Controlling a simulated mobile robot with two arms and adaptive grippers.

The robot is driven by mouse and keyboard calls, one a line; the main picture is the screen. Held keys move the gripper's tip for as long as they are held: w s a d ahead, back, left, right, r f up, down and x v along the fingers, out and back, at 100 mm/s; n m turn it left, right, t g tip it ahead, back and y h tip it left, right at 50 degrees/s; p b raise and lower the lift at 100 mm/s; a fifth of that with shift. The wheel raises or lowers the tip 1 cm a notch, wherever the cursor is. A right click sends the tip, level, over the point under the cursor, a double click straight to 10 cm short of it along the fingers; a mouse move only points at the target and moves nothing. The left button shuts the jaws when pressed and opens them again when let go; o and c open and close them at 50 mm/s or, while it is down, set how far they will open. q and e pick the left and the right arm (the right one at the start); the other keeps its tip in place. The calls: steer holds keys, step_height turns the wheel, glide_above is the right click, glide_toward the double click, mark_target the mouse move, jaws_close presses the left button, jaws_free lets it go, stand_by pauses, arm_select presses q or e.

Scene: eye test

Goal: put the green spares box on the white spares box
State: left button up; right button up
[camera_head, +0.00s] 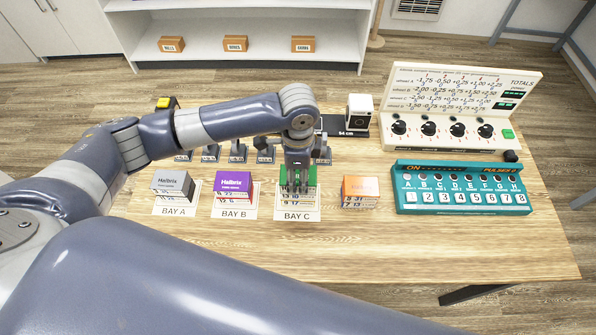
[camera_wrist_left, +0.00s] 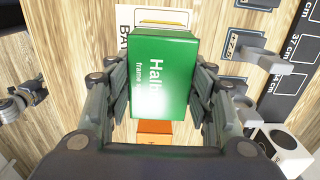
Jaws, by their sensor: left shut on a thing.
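My left gripper (camera_head: 298,186) is over the BAY C card and shut on the green spares box (camera_head: 312,176). In the left wrist view the green box (camera_wrist_left: 160,75) sits between the two fingers (camera_wrist_left: 157,95), its lettered face toward the camera. Pale fronts with printed numbers show just below the green box in the head view. I cannot tell whether these belong to it or to a white spares box under it, nor whether it touches anything below. No separate white spares box is clearly seen. My right gripper is not in view.
A grey box (camera_head: 173,184) stands at BAY A, a purple box (camera_head: 234,184) at BAY B, and an orange box (camera_head: 360,187) right of BAY C. A teal panel (camera_head: 462,188) and a dial console (camera_head: 455,130) stand at right. The table front (camera_head: 400,250) is clear.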

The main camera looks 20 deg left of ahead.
mark_target(298, 175)
arm_select(q)
steer(key=shift+f, duration=0.15)
steer(key=o, duration=1.1)
step_height(298, 175, up, 12)
steer(key=shift+r+b, duration=0.15)
steer(key=shift+b, duration=0.65)
